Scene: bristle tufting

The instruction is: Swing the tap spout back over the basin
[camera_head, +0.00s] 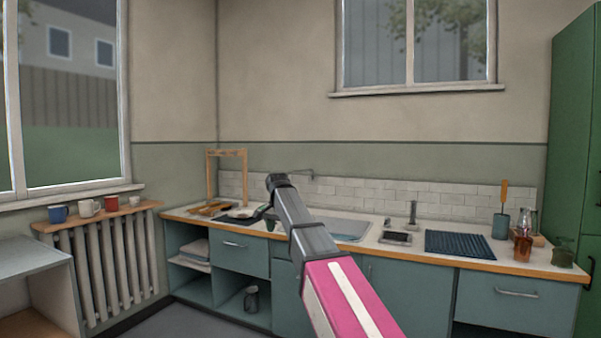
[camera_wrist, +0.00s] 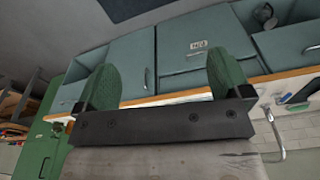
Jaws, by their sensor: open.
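The tap's grey spout (camera_head: 296,171) shows in the head view as a thin bar in front of the tiled backsplash, partly hidden behind my arm. The basin (camera_head: 350,230) is sunk in the counter to the right of my arm, and my arm covers its left part. In the wrist view a chrome tap (camera_wrist: 275,138) with a hooked end stands at the lower right, beyond the right finger and apart from it. My gripper (camera_wrist: 164,78) has two green fingers spread wide with nothing between them. In the head view my gripper (camera_head: 267,216) is small and mostly hidden by my wrist.
A smaller inset basin (camera_head: 395,238) with a short tap (camera_head: 412,213) lies to the right. A wooden frame (camera_head: 244,180) and a pan (camera_head: 241,213) stand left.

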